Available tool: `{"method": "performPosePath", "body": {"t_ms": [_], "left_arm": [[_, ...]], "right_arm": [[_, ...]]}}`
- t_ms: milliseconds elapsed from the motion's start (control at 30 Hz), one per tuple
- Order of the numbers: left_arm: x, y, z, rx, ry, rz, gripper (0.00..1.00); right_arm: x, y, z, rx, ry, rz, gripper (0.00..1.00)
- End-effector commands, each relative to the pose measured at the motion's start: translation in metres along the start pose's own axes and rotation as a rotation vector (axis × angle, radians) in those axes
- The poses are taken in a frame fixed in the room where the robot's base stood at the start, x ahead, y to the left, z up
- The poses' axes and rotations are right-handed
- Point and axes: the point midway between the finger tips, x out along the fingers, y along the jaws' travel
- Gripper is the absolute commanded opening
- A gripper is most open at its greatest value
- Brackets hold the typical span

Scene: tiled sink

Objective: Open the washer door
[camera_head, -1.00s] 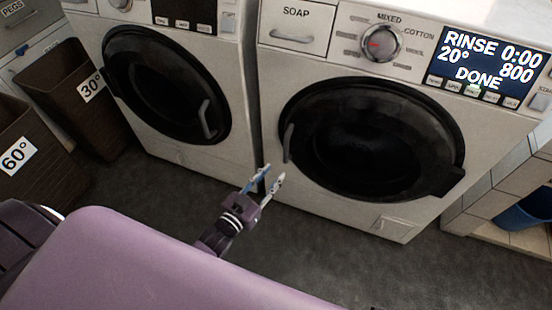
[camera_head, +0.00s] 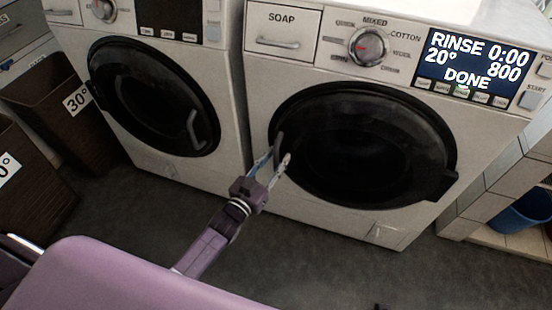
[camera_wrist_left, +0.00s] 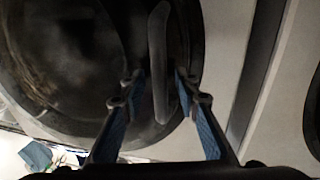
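The right washer (camera_head: 300,195) has a round dark door (camera_head: 365,150), which is shut. Its curved grey handle (camera_head: 279,146) is on the door's left edge. My left gripper (camera_head: 276,158) is open at the handle's lower part in the head view. In the left wrist view the handle (camera_wrist_left: 158,50) runs upright between the two open fingers (camera_wrist_left: 157,80), with a gap on each side. I cannot tell how deep the handle sits between the fingers. My right gripper is not in view.
A second washer (camera_head: 235,110) stands on the left with its dark door (camera_head: 150,95) shut. Brown laundry baskets (camera_head: 60,120) are further left. A blue bucket (camera_head: 525,210) sits in a tiled recess at the right. Grey floor is clear before the washers.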

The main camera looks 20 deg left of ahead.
Motion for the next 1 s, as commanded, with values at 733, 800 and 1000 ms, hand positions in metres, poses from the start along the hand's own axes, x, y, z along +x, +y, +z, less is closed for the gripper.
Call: {"method": "performPosePath", "body": {"t_ms": [733,800,1000], "left_arm": [[-0.001,0.000,0.000,-0.001,0.000,-0.001,0.00],[-0.002,0.001,0.000,-0.002,0.000,-0.003,0.00],[-0.012,0.009,-0.001,-0.006,-0.001,-0.028,0.00]], "right_arm": [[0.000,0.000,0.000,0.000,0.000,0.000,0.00],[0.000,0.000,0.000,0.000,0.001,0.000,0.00],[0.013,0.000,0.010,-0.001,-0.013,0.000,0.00]]}}
